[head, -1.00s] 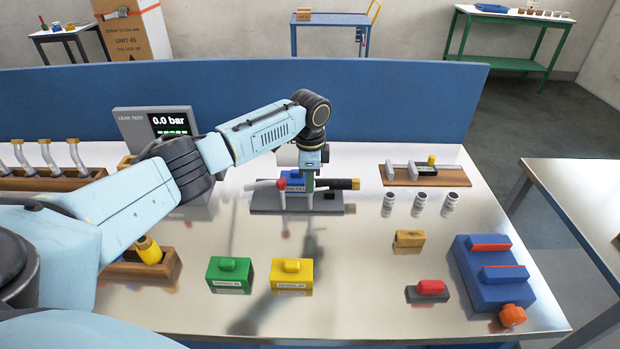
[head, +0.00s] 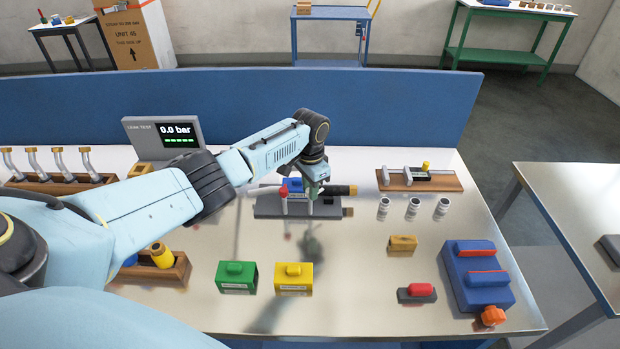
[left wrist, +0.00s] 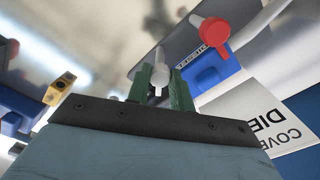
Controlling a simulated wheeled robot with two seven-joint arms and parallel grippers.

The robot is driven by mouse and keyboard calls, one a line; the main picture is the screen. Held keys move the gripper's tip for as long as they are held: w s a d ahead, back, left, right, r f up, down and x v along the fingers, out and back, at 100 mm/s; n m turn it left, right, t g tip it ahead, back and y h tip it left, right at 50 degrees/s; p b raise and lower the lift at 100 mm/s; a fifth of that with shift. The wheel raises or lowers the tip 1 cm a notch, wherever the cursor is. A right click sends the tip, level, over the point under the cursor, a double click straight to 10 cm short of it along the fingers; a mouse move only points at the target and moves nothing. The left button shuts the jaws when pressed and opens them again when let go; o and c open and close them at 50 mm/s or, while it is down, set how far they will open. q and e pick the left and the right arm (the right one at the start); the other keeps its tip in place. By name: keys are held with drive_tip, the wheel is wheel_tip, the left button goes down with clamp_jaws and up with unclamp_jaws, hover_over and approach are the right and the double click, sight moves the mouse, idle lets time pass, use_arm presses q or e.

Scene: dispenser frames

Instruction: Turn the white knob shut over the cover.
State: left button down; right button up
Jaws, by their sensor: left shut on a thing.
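The fixture (head: 266,209), a dark grey base, stands mid-table with a blue cover (head: 291,185) on it. The cover and its white label also show in the left wrist view (left wrist: 208,72). A red knob (head: 283,190) on a pale stem stands in front of the cover; it shows large in the left wrist view (left wrist: 209,40). My left gripper (head: 316,188) is at the right end of the cover. In the left wrist view its green fingers are shut on the white knob (left wrist: 161,76). In the head view the gripper mostly hides this knob. My right gripper is not in view.
Green (head: 236,278) and yellow (head: 293,279) blocks stand in front of the fixture. White-grey cylinders (head: 412,209) and a wooden-based fixture (head: 446,181) are at right. A blue case (head: 476,275) is near the right edge. A gauge reads 0.0 bar (head: 174,132).

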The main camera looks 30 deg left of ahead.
use_arm(q)
drive_tip(key=n+p, duration=0.3)
drive_tip(key=n, duration=0.1)
drive_tip(key=shift+d+r+n, duration=0.1)
drive_tip(key=shift+r+n, duration=0.05)
drive_tip(key=shift+n, duration=0.15)
drive_tip(key=shift+n+p, duration=0.8)
drive_tip(key=shift+n, duration=1.5)
drive_tip(key=c, duration=1.2)
unclamp_jaws()
drive_tip(key=shift+c, duration=0.2)
wheel_tip(320, 180, up, 13)
